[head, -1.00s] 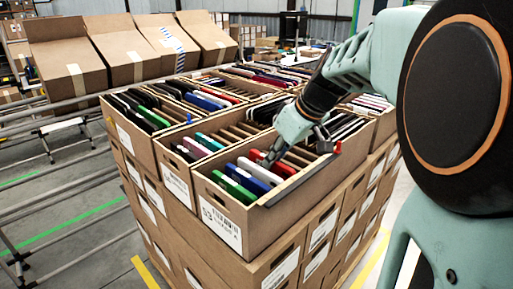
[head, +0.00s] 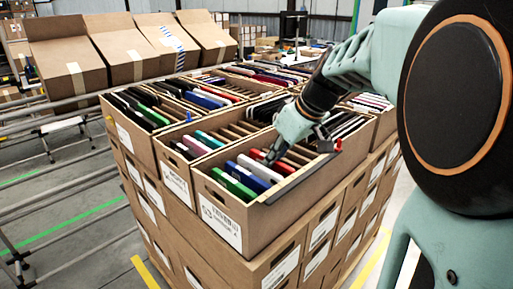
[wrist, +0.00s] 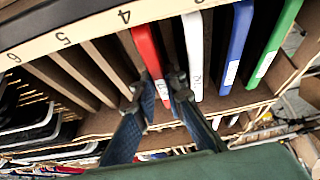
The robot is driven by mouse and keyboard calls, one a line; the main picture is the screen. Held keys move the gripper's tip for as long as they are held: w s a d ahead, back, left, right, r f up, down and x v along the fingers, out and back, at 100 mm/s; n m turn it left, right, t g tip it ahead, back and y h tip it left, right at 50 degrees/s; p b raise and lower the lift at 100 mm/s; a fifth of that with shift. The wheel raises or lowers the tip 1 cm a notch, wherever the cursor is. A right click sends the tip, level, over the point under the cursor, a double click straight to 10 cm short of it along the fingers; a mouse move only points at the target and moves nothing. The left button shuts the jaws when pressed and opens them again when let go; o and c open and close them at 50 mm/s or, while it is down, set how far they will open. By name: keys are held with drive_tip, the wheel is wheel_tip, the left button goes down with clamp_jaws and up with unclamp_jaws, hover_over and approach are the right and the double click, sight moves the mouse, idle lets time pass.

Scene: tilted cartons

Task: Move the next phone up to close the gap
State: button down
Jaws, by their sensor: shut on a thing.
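A red phone (wrist: 147,50) stands on edge in the front carton (head: 282,205), with my gripper (wrist: 160,88) shut on it, one finger on each side. In the head view my gripper (head: 270,160) reaches down into this carton, its fingertips partly hidden. In the wrist view, a white phone (wrist: 193,50), a blue phone (wrist: 236,45) and a green phone (wrist: 274,45) stand to the right of the red one. A brown divider (wrist: 169,35) shows between the red and white phones. Slots left of the red phone look empty.
A numbered strip (wrist: 95,27) runs along the carton's edge, with 4 left of the red phone. Neighbouring cartons (head: 172,160) hold more phones close by. Tilted open cartons (head: 125,50) stand on a rack behind.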

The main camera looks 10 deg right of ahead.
drive_tip(key=c, duration=1.9)
unclamp_jaws()
drive_tip(key=shift+r, duration=0.1)
drive_tip(key=v, duration=1.2)
wheel_tip(320, 180, up, 7)
drive_tip(key=p, duration=0.5)
drive_tip(key=shift+p, duration=0.3)
